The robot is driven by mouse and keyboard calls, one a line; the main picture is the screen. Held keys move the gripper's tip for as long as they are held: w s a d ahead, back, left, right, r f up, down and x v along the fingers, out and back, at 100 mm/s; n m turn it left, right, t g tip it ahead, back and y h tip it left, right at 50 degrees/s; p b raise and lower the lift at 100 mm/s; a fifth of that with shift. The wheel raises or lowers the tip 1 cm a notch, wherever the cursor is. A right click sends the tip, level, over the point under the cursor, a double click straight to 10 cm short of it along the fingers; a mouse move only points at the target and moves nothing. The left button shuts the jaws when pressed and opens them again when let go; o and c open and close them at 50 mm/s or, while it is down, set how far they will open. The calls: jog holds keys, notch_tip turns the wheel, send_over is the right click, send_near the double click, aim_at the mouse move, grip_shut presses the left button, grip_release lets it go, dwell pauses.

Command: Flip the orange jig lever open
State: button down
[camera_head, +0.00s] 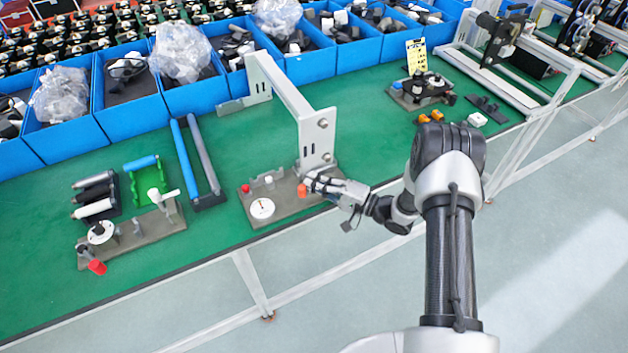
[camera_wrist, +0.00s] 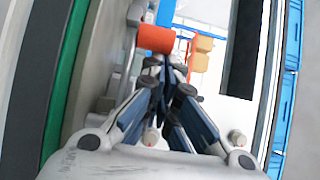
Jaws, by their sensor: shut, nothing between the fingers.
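The orange jig lever (camera_head: 301,190) shows as a small orange knob on the grey jig plate (camera_head: 284,207) near the bench's front edge. In the wrist view the orange lever end (camera_wrist: 156,38) is a short cylinder just beyond my fingertips, slightly left. My gripper (camera_head: 310,181) reaches in from the right, low over the jig's right side and close beside the lever. In the wrist view my gripper (camera_wrist: 172,66) has its fingers together with nothing between them. Whether the fingertips touch the lever I cannot tell. The lever's base is partly hidden.
A tall white bracket (camera_head: 318,135) rises right behind my gripper. A white dial (camera_head: 262,208) and a red knob (camera_head: 245,188) sit on the jig's left. Another fixture with a red-orange end (camera_head: 97,267) stands further left. Blue bins (camera_head: 196,97) line the back.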

jog(key=shift+s+d, duration=0.2)
jog(key=shift+s, duration=0.15)
dwell(0.3)
jog(key=shift+d, duration=0.1)
dwell(1.4)
